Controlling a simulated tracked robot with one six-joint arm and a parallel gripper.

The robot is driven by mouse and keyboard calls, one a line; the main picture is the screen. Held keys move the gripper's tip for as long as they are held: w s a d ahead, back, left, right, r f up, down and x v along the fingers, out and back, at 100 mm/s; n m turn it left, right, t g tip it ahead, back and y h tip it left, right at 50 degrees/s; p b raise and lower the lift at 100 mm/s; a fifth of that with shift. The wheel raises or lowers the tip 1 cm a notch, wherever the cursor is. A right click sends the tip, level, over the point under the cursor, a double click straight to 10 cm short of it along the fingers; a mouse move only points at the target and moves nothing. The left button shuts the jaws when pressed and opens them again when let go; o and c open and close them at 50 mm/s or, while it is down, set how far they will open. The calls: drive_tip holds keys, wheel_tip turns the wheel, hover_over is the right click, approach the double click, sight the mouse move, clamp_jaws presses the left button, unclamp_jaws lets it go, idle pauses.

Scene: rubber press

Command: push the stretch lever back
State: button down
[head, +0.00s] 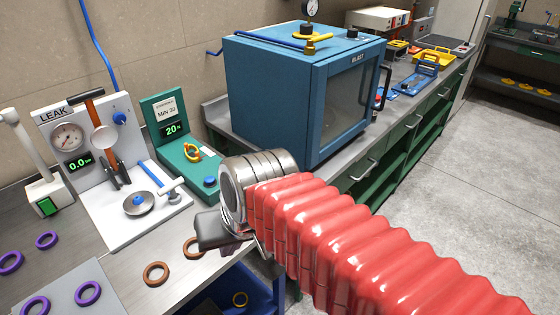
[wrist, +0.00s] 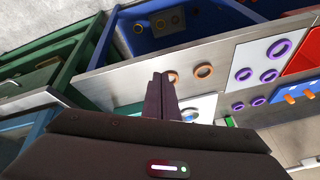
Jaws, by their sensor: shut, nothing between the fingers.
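The green stretch tester (head: 160,112) stands on the bench by the wall in the head view, with a sign reading MIN 30 and a display reading 20 N. I cannot tell which part is the lever.
The white leak tester (head: 100,150) stands left of the green one. Brown rings (head: 156,274) and purple rings (head: 47,240) lie on the bench. A blue blast cabinet (head: 285,100) stands to the right. A blue bin (wrist: 140,42) with rings is below the bench edge.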

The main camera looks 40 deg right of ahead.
drive_tip(key=w+d+f+m+t+y, duration=0.1)
drive_tip(key=w+d+m+y, duration=0.15)
drive_tip(key=d+m, duration=0.4)
drive_tip(key=w+d+f+m+y, duration=0.2)
drive_tip(key=w+d+m, duration=0.15)
drive_tip(key=m, duration=0.55)
drive_tip(key=s+d+r+m+t+h, duration=0.1)
drive_tip(key=d+m+t, duration=0.5)
drive_tip(key=d+m, duration=0.7)
drive_tip(key=d+r+h, duration=0.1)
drive_tip(key=d, duration=0.4)
drive_tip(key=shift+r+t+h, duration=0.3)
drive_tip(key=shift+t+h, duration=0.05)
drive_tip(key=shift+t, duration=0.05)
drive_tip(key=shift+a, duration=0.1)
drive_tip(key=w+a+f, duration=0.1)
drive_tip(key=w+a, duration=0.1)
drive_tip(key=w, duration=0.9)
drive_tip(key=shift+a+f, duration=0.2)
drive_tip(key=shift+a, duration=0.2)
